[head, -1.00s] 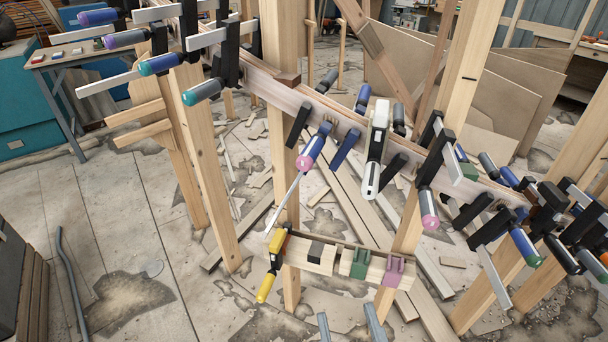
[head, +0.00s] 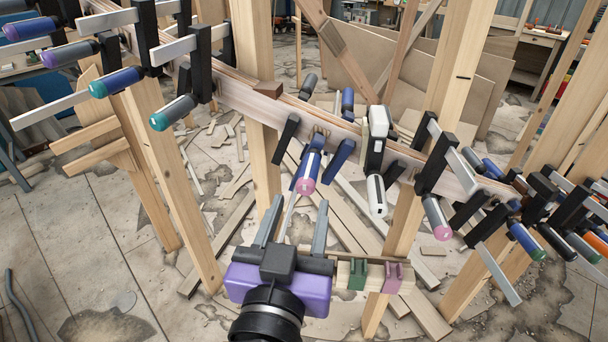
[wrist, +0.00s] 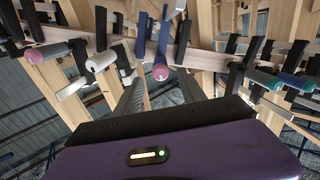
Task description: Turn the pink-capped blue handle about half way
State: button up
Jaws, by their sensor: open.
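The pink-capped blue handle (head: 308,172) belongs to a clamp near the middle of the curved wooden stringer (head: 255,103). Its pink end faces me. My gripper (head: 296,208) is open and empty below and slightly left of the handle, fingers pointing up toward it, apart from it. In the wrist view the pink cap (wrist: 160,72) shows beyond and between the two grey fingers (wrist: 157,95). A second pink-ended handle (head: 436,216), on a grey clamp, is further right.
A white-bodied clamp (head: 377,165) hangs close to the right of the handle. Several clamps crowd both ends of the stringer. A wooden block with green and mauve clips (head: 374,275) is behind my gripper. Upright posts (head: 262,110) stand left and right.

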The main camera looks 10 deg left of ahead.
aim_at(304, 192)
jog(key=w+p, duration=0.1)
jog(key=w, duration=0.6)
jog(key=shift+w+d, duration=0.15)
jog(key=shift+w, duration=0.25)
grip_shut()
